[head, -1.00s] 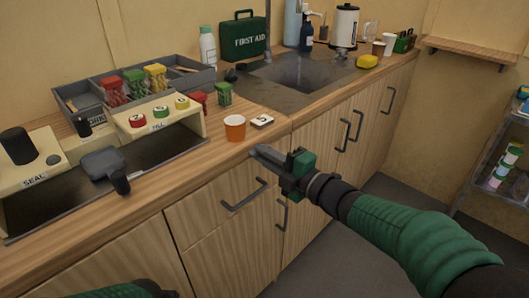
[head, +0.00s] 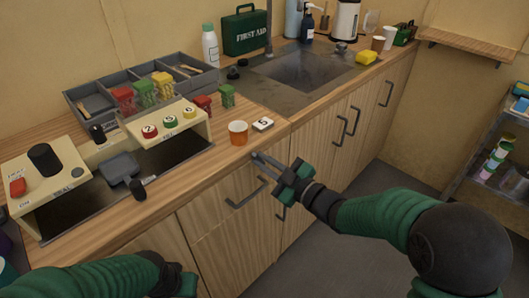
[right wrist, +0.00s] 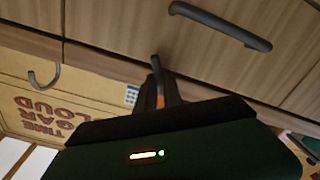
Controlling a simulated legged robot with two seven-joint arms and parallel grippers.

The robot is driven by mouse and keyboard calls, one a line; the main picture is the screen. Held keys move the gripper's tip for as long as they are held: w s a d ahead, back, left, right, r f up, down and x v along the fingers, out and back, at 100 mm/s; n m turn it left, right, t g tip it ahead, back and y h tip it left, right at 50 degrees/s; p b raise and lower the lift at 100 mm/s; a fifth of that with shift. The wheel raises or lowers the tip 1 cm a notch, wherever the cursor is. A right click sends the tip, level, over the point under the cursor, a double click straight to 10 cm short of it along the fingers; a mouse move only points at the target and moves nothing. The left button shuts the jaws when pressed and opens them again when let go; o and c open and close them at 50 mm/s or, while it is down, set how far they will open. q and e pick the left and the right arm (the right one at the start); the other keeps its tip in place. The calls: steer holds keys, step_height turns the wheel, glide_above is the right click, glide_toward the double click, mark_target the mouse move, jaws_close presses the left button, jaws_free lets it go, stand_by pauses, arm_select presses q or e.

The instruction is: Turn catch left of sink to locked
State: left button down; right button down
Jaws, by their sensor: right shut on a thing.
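My right gripper (head: 258,160) is at the cupboard front just below the worktop edge, left of the sink (head: 308,70). In the right wrist view its dark fingers (right wrist: 160,92) are closed around a small grey piece with an orange patch between them, apparently the catch (right wrist: 156,66). Most of the catch is hidden by the fingers, so its turned position cannot be told. In the head view the gripper covers the catch. My left gripper (head: 182,284) shows only partly at the bottom edge, and its jaws cannot be made out.
Dark bar handles (head: 246,192) stick out from the cupboard fronts near my right gripper. A sealing machine (head: 45,165) is at the left. A shelf rack (head: 490,165) stands at the right.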

steer(key=m+p, duration=0.3)
steer(key=m, duration=0.1)
steer(key=shift+s+a+f+p, duration=0.15)
steer(key=shift+s+f+p, duration=0.1)
steer(key=shift+p, duration=0.1)
steer(key=shift+s+a+f+m+p, duration=0.1)
steer(key=shift+m+p, duration=0.7)
steer(key=shift+m, duration=0.4)
steer(key=c, duration=1.6)
jaws_free()
steer(key=shift+o, duration=0.6)
